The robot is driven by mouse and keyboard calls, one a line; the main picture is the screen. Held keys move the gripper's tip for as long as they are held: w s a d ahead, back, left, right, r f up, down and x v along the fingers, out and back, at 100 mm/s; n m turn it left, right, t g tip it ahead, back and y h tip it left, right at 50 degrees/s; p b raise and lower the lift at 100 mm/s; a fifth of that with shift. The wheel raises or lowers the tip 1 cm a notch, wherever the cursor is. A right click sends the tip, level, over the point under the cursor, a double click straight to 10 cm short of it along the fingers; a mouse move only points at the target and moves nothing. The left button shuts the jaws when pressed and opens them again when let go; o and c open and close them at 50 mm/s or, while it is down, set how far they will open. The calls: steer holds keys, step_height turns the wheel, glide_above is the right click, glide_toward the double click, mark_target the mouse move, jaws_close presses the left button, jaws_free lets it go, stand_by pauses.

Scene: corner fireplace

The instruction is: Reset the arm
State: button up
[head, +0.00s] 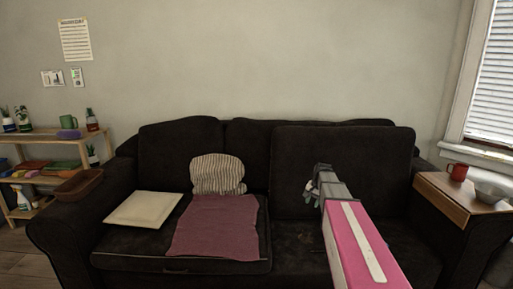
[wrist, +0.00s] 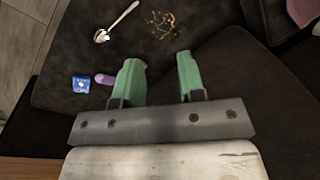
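My gripper (head: 318,177) reaches out over the right seat of the dark sofa (head: 330,150) in the head view, at the end of my pink and white arm. In the wrist view, its two green fingers (wrist: 159,74) stand apart with nothing between them. The gripper is open and empty. The sofa seat (wrist: 215,62) lies below the fingers. The arm hides part of the right seat in the head view.
A spoon (wrist: 118,21), crumbs (wrist: 163,22), a blue packet (wrist: 81,85) and a purple object (wrist: 104,79) lie near the gripper. A red mug (head: 457,172) and metal bowl (head: 491,187) stand at right. A striped cushion (head: 217,172) rests left. Open wall space lies above the sofa.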

steer(key=s+a+f+n, duration=0.2)
steer(key=s, duration=0.6)
steer(key=s+a+f+n+h, duration=0.1)
steer(key=s+a+f+n, duration=0.1)
steer(key=s, duration=0.7)
steer(key=s+a+f+n+g, duration=0.1)
steer(key=s+a+f+n, duration=0.1)
steer(key=s, duration=0.7)
steer(key=shift+a+f+n+h, duration=0.35)
steer(key=shift+a+f, duration=0.2)
steer(key=shift+a, duration=0.7)
